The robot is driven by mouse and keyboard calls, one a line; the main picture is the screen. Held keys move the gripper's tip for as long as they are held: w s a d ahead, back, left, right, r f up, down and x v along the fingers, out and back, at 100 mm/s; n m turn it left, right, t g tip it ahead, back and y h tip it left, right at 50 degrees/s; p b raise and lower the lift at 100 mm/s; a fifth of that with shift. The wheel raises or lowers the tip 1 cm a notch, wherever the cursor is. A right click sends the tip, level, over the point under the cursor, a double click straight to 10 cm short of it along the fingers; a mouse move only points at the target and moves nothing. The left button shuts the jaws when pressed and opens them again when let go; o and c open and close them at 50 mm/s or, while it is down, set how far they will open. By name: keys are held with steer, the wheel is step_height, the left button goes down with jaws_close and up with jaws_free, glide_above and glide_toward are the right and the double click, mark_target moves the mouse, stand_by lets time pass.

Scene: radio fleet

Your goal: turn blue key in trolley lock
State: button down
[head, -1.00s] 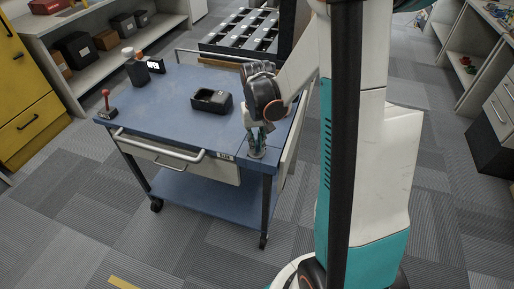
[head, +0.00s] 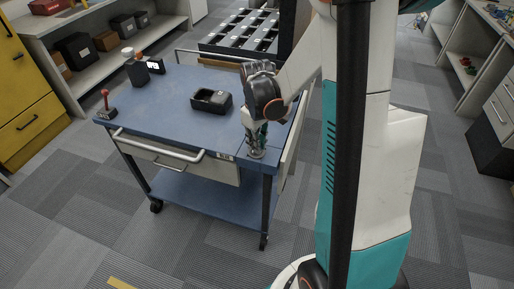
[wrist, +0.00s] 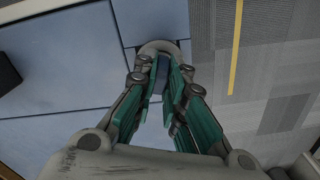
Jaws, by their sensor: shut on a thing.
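The trolley (head: 170,95) has a blue top, a front handle bar and a drawer. My gripper (head: 257,153) points down at its front right corner, with the fingertips close to the top. In the wrist view my gripper (wrist: 161,78) has its green-padded fingers drawn together around a small blue piece, the blue key (wrist: 162,68). A grey rounded rim shows just beyond the fingertips; I cannot tell whether it is the lock. The fingers hide most of the key and the lock, so how far the key is turned cannot be seen.
A black tray-like holder (head: 211,101) lies on the trolley top left of my gripper. A red-knobbed lever (head: 106,107) and a dark canister (head: 136,72) stand further left. A dark compartment rack (head: 240,36) is behind. The carpet in front is clear.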

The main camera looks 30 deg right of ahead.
stand_by(0.3)
steer(key=n, duration=0.4)
steer(key=shift+n, duration=1)
steer(key=shift+n, duration=0.9)
steer(key=c, duration=1.6)
jaws_free()
steer(key=shift+o, duration=0.2)
